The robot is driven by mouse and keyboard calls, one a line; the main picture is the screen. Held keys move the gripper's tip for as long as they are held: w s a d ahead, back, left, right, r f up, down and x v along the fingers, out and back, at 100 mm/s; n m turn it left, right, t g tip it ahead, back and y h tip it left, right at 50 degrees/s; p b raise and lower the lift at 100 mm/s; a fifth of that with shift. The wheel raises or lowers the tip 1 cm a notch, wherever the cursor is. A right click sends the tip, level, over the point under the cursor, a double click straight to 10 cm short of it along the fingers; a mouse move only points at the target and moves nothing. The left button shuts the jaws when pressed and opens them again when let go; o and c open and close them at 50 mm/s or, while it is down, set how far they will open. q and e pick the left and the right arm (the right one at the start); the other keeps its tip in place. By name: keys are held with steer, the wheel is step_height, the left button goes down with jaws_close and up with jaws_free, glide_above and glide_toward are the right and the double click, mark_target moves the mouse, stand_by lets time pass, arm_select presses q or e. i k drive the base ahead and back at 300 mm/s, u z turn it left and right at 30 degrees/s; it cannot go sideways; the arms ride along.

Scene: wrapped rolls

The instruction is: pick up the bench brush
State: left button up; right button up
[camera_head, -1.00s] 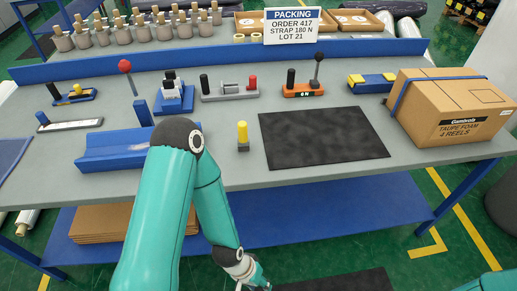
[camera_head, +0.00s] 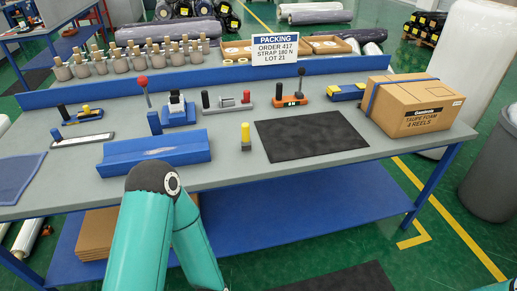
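I cannot pick out a bench brush with certainty among the tools on the grey workbench (camera_head: 350,172). A long, low white-and-dark piece with a blue knob (camera_head: 82,140) lies at the bench's left; I cannot tell what it is.
The blue trough (camera_head: 155,152) sits at the front left. A dark mat (camera_head: 310,135) lies bare right of centre. A cardboard box (camera_head: 415,107) stands at the right end. Small fixtures, some with upright levers, line the back before a blue rail (camera_head: 220,79).

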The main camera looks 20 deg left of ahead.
mark_target(246, 142)
steer(key=u, duration=0.15)
steer(key=i, duration=0.85)
